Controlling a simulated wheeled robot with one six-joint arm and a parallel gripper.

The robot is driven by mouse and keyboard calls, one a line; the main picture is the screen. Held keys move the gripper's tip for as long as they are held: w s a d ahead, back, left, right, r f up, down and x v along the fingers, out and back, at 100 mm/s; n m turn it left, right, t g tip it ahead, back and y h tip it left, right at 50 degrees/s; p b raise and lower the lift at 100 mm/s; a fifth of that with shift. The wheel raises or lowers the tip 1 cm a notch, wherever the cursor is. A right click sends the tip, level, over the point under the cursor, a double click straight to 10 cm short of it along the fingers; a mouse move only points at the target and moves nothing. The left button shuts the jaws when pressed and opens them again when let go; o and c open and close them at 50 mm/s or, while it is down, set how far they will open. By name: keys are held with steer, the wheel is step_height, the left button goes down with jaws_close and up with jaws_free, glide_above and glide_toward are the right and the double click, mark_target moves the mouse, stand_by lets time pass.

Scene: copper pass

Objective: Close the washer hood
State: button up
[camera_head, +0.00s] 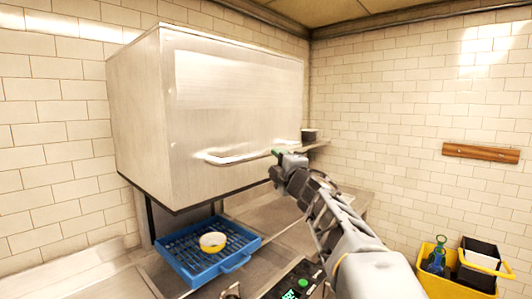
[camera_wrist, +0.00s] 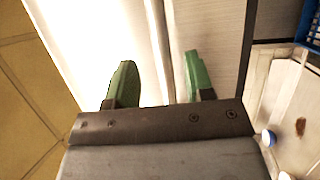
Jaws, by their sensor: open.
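The washer hood (camera_head: 235,120) is a large brushed-steel box, raised, with a gap between its lower edge and the blue rack below. A long pale bar handle (camera_head: 240,157) runs across the lower part of its front. My gripper (camera_head: 281,152) is at the right part of this handle. In the wrist view, the green fingers (camera_wrist: 160,62) are apart, with a bright strip that looks like the handle running between them. I cannot tell whether either finger touches it.
A blue rack (camera_head: 236,264) under the hood holds a yellow-rimmed bowl (camera_head: 213,241). A control panel (camera_head: 294,284) with green lights is at the bottom. A dark pot (camera_head: 309,135) stands on a shelf behind my gripper. A yellow bucket (camera_head: 432,284) is at the lower right.

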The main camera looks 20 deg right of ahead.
mark_target(268, 155)
steer(key=shift+w+a+r+p, duration=0.1)
steer(key=shift+w+r+p, duration=0.1)
steer(key=shift+w, duration=0.95)
steer(key=shift+w+d+r+p, duration=0.1)
steer(key=shift+w+r+p, duration=0.15)
steer(key=shift+w, duration=0.95)
steer(key=shift+w+a+r+p, duration=0.1)
steer(key=shift+w+r+p, duration=0.1)
steer(key=shift+w, duration=0.95)
jaws_close()
